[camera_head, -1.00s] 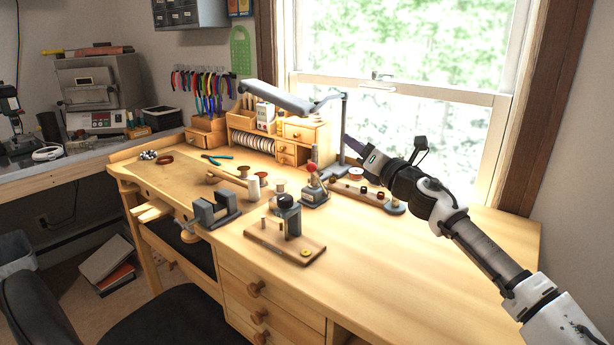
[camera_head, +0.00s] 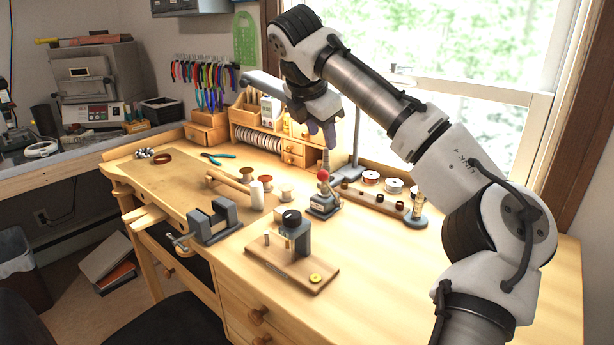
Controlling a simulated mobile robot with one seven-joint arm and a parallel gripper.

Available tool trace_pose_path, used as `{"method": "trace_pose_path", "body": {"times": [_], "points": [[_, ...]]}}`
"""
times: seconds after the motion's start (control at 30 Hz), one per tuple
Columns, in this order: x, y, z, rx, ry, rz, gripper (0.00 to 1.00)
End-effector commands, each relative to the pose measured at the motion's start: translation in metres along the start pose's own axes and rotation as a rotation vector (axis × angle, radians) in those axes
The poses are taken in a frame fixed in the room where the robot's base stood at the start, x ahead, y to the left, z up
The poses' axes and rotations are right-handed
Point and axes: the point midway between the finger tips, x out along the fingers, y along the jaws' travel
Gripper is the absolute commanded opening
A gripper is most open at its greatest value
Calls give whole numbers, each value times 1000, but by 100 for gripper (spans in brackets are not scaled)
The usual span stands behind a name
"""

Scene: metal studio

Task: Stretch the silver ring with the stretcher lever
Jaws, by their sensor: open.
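The stretcher stands on the workbench (camera_head: 400,270) as a small dark device (camera_head: 323,207) with an upright tapered post. Its lever ends in a red ball knob (camera_head: 323,175). My gripper (camera_head: 322,138) points down from above, just over the top of the post. It is open, with its fingers seen partly edge-on. I cannot tell whether it touches the post. I cannot make out the silver ring; it is too small or hidden.
A wooden board with a black-topped device (camera_head: 291,232) sits in front of the stretcher. A grey vise (camera_head: 212,222) is at the bench's front edge. A wooden strip with small pieces (camera_head: 371,199) and spools lie behind right. A lamp (camera_head: 356,140) stands close behind.

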Motion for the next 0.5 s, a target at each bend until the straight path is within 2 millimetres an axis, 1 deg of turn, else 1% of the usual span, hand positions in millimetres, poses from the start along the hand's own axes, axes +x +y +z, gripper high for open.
{"method": "trace_pose_path", "body": {"times": [0.03, 0.1, 0.17, 0.23, 0.37, 0.5], "points": [[-8, -6, -7, -27, 26, -39, 41], [-16, -15, -14, -59, 55, -83, 41], [-20, -19, -18, -74, 70, -106, 41], [-20, -22, -20, -84, 79, -118, 41], [-6, -24, -21, -85, 82, -121, 41], [19, -27, -22, -83, 79, -121, 41]]}}
